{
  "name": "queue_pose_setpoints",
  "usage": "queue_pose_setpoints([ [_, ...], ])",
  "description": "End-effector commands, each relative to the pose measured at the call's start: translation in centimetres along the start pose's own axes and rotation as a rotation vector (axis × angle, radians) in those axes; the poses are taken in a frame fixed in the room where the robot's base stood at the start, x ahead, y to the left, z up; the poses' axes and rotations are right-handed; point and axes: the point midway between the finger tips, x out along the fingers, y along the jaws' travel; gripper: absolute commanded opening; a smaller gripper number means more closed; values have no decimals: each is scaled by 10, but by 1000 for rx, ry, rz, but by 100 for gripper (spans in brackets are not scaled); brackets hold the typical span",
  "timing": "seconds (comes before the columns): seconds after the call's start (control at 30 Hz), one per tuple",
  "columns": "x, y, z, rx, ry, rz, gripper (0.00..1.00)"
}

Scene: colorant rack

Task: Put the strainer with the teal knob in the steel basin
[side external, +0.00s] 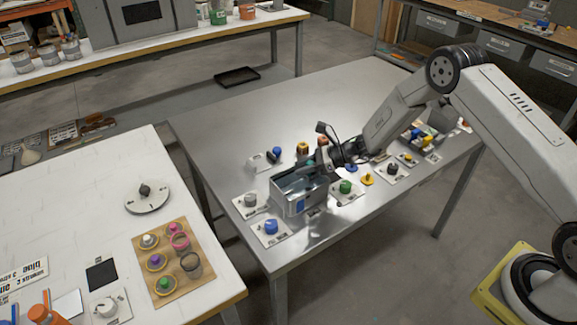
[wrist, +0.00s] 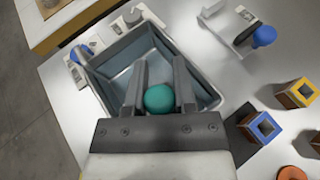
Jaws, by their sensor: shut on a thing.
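The steel basin (side external: 312,203) stands on the metal table in the side view, open at the top; the wrist view looks down into its grey interior (wrist: 112,64). My gripper (wrist: 160,78) is over the basin, its fingers reaching over the opening. It is shut on the strainer's teal knob (wrist: 159,98), which shows round between the fingers. The strainer's body below the knob is hidden by the gripper, so I cannot tell whether it touches the basin floor. In the side view my gripper (side external: 318,170) is at the basin's right end.
A green knob (side external: 345,187) and several other knobbed plates lie to the right. Square blue (wrist: 262,126) and yellow (wrist: 301,90) blocks are nearby. The table's back left is clear.

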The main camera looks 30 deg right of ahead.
Motion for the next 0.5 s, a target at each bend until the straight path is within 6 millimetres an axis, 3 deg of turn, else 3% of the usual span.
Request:
queue_pose_setpoints([
  [0.1, 0, 0, 0, 0, -1, 0, 0],
  [0.13, 0, 0, 0, 0, 0, 0, 39],
  [0.23, 0, 0, 0, 0, 0, 0, 68],
  [0.5, 0, 0, 0, 0, 0, 0, 68],
])
